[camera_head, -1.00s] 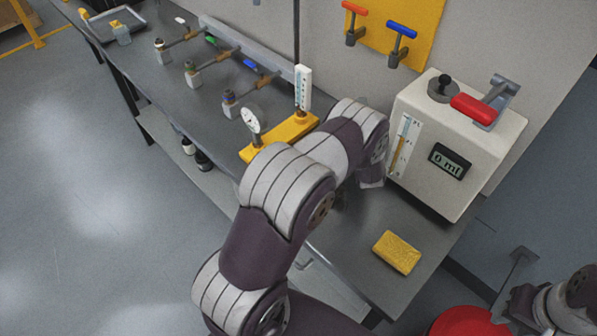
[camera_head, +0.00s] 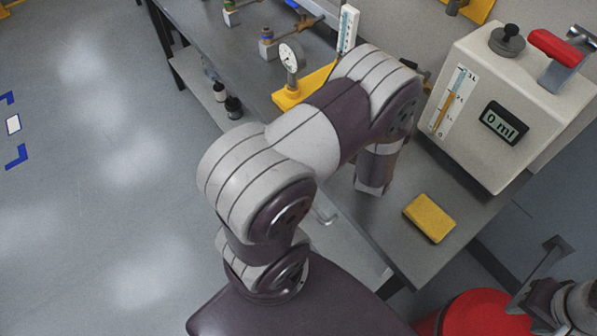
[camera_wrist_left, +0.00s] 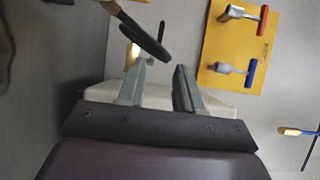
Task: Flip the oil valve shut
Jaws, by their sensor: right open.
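A cream box (camera_head: 525,85) with an amber level tube and a "0 ml" display stands on the bench. A red-handled lever (camera_head: 553,48) on its top may be the oil valve; no label confirms this. My left arm crosses the middle of the head view, its fingers hidden there. In the left wrist view, my left gripper (camera_wrist_left: 160,82) is open and empty, with cream surface behind it. A blurred black lever or ring (camera_wrist_left: 140,38) lies just beyond the fingertips. My right gripper (camera_head: 527,300) is open, partly cut off, beside a red round object.
A black knob (camera_head: 507,38) is beside the red lever. A yellow block (camera_head: 429,218) lies at the bench front. A gauge (camera_head: 289,57) stands on a yellow base. The wrist view shows a yellow panel (camera_wrist_left: 233,60) with red and blue T-handles. Open floor is at left.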

